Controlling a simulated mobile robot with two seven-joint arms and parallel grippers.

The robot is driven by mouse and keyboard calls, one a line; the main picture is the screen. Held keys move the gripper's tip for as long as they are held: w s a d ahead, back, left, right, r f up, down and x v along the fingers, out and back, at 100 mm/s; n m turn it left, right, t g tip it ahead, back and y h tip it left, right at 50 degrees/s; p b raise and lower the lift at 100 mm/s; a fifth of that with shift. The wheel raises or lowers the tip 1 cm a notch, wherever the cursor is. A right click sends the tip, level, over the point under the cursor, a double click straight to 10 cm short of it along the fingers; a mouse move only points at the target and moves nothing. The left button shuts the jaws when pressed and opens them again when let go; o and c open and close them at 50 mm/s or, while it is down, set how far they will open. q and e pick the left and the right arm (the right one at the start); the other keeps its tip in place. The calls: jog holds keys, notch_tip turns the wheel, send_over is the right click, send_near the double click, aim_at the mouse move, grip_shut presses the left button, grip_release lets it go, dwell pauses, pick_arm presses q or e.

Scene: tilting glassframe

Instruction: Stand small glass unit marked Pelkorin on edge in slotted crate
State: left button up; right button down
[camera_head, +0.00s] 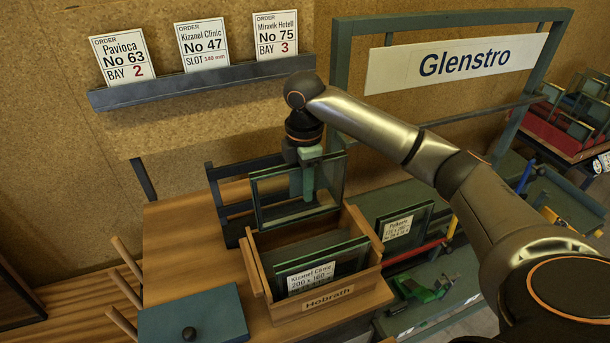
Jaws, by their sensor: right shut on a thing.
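My right gripper (308,180) is above the back of the wooden crate (330,299) marked Hebrath. It is shut on a glass unit (275,187), held upright on edge; I see no label on that unit. Its lower edge is near the crate's back wall, and I cannot tell whether it is inside. A unit labelled Kizanel Clinic (309,278) stands on edge at the crate's front. A small dark-framed unit (411,225) leans to the right of the crate; its small label seems to read Pelkorin. My left gripper is not in view.
A dark slatted rack (221,199) stands behind the crate. A blue-green lidded box (193,318) is at the front left, beside wooden pegs (125,287). A green clamp-like tool (424,289) lies right. Order cards (200,45) and a Glenstro sign (450,62) are behind.

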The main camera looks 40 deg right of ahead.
aim_at(305, 206)
notch_tip(305, 206, down, 12)
jog(key=b, duration=0.1)
jog(key=shift+r+b, duration=0.25)
jog(key=shift+b, duration=0.05)
dwell(0.6)
jog(key=shift+w+f, duration=0.1)
jog(key=shift+f, duration=0.35)
dwell(0.9)
jog(key=c, duration=0.7)
grip_release()
jog(key=shift+c, duration=0.2)
jog(key=shift+o, duration=0.5)
jog(key=shift+f, duration=0.1)
notch_tip(305, 206, up, 2)
jog(key=shift+r+p, duration=0.25)
jog(key=shift+p, duration=1)
jog(key=shift+r, duration=1.85)
